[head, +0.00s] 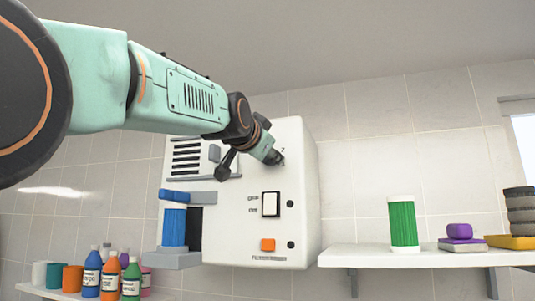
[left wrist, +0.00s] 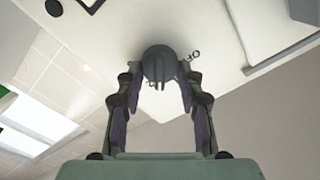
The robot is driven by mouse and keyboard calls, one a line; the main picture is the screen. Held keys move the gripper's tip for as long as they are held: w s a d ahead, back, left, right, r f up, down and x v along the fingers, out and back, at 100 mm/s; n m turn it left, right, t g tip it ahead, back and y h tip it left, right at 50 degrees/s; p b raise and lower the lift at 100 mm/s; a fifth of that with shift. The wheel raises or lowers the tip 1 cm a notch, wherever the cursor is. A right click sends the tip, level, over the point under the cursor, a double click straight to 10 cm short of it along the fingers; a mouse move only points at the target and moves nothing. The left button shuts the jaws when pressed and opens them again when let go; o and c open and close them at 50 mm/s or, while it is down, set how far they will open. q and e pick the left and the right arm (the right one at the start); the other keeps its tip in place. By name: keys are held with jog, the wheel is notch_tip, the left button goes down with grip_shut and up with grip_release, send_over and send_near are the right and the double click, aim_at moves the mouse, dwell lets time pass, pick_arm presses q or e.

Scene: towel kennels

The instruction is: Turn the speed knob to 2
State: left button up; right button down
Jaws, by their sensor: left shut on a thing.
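The white machine (head: 300,190) is fixed on the tiled wall, with the speed knob near its upper right front, mostly hidden by my gripper in the head view. My left gripper (head: 275,157) reaches it from the upper left. In the left wrist view the round dark knob (left wrist: 158,62) has a ridge across it. The two fingers of my left gripper (left wrist: 160,82) are on either side of it, shut on it. My right gripper is not in view.
Below the knob are a white rocker switch (head: 270,204) and an orange button (head: 267,245). A blue roll (head: 173,222) stands at the machine's left. The right shelf (head: 370,257) bears a green roll (head: 403,222) and purple pieces. Several bottles (head: 110,278) stand lower left.

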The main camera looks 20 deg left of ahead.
pick_arm(q)
jog(key=shift+w+d+f+m, duration=0.1)
jog(key=shift+f+m, duration=0.15)
jog(key=shift+m, duration=0.85)
jog(key=shift+f+m, duration=0.2)
jog(key=shift+m, duration=0.9)
jog(key=o, duration=1.2)
jog(key=shift+s+r, duration=0.2)
jog(key=shift+c, duration=0.2)
jog(key=shift+r, duration=0.1)
jog(key=shift+w, duration=0.1)
jog(key=shift+r, duration=0.1)
